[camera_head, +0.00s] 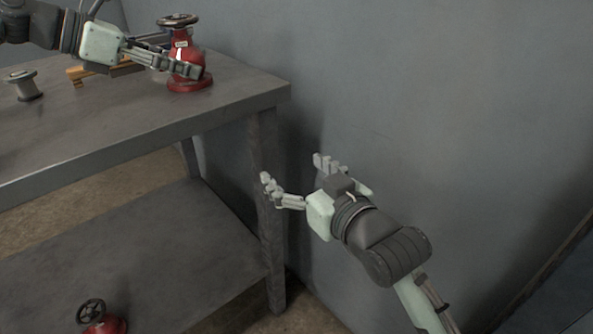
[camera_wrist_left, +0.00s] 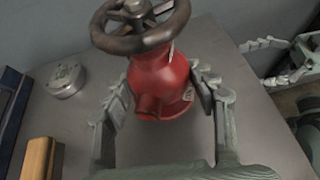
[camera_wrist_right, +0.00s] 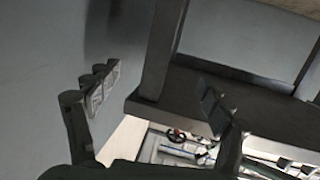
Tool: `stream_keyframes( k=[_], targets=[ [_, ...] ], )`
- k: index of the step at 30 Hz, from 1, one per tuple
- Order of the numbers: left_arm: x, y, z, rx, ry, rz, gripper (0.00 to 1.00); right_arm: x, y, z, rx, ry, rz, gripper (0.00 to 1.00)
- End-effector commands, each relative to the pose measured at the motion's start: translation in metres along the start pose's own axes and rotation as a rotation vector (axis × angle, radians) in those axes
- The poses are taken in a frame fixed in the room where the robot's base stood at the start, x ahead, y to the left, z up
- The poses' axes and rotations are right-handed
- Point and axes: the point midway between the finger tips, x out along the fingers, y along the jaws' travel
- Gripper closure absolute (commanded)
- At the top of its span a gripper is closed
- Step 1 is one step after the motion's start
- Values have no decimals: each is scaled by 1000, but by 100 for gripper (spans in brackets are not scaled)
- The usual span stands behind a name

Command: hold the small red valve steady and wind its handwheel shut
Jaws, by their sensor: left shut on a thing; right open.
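The small red valve (camera_head: 184,62) stands upright near the right end of the workbench. Its dark handwheel (camera_head: 178,20) is on top, and in the left wrist view the handwheel (camera_wrist_left: 140,22) shows spokes and a hub. My left gripper (camera_head: 196,70) is shut around the red body (camera_wrist_left: 160,82), one finger on each side, below the handwheel. My right gripper (camera_head: 292,166) is open and empty in the air, right of the bench and lower than its top. In the right wrist view its fingers (camera_wrist_right: 158,98) are wide apart with nothing between them.
The workbench (camera_head: 225,92) has a lower shelf (camera_head: 150,240), where another red valve (camera_head: 103,324) stands. A grey spool-like part (camera_head: 26,86) and a yellow-brown object (camera_head: 75,74) are on the bench top. A grey wall (camera_head: 420,110) rises behind. The bench leg (camera_head: 268,200) is close to my right gripper.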

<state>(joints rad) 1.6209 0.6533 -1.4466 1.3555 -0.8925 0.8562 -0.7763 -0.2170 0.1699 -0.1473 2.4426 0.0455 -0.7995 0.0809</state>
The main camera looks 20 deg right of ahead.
Motion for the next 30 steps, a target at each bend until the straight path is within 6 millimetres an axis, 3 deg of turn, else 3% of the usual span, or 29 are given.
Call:
stream_keyframes(
  k=[8, 11, 14, 21, 30],
  targets=[
    [0, 0, -1, -1, 1, 0, 59, 1, 0, -2, 1, 3, 1, 20],
    [0, 0, -1, -1, 1, 0, 59, 5, -4, -14, 8, 19, 5, 20],
    [0, 0, 0, -1, 1, 0, 59, 13, -11, -41, 26, 55, 18, 20],
    [0, 0, -1, -1, 1, 0, 59, 21, -28, -136, 109, 210, 94, 20],
    [0, 0, -1, -1, 1, 0, 59, 36, -82, -202, 81, 206, -22, 20]
  ],
)
